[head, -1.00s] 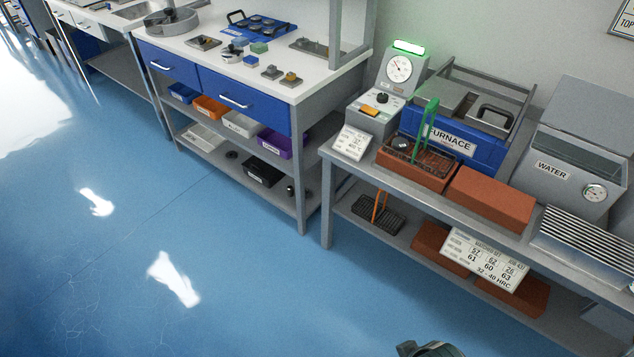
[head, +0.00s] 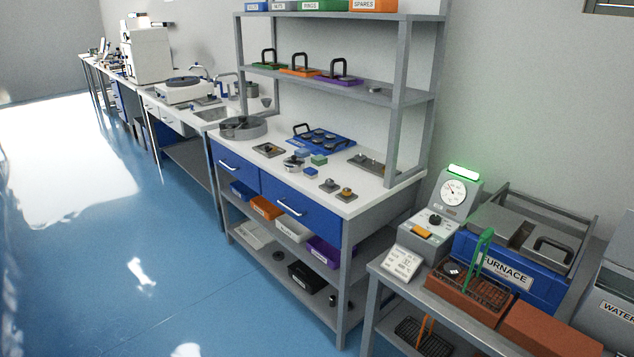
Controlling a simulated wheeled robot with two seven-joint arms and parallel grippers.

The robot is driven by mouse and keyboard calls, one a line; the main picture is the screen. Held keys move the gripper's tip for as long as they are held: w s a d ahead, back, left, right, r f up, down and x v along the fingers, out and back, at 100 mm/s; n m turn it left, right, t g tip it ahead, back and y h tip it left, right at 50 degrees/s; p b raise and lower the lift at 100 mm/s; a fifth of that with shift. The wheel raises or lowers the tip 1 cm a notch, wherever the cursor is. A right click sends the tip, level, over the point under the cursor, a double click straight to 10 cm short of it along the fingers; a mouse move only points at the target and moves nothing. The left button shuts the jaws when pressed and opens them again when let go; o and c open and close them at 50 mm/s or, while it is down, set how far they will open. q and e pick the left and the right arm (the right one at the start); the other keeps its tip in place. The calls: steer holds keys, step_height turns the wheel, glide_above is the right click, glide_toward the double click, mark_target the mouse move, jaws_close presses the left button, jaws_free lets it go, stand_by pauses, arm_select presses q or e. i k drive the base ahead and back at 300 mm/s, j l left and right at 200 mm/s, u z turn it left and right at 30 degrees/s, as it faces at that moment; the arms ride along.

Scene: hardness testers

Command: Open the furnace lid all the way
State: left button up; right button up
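The blue furnace (head: 498,275) stands on the grey bench at the right of the head view, with a "FURNACE" label on its front. Its grey lid (head: 517,235) lies flat on top and looks closed. A black lid handle (head: 553,247) sits on the right part of the lid. A metal frame rises behind the lid. Neither of my grippers shows in the head view now.
A control box (head: 441,215) with a dial and a lit green lamp stands left of the furnace. A basket with a green handle (head: 485,250) rests on bricks in front. A water tank (head: 612,290) is at the right edge. Blue floor (head: 190,300) is clear at left.

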mark_target(555, 250)
steer(key=z, duration=1.25)
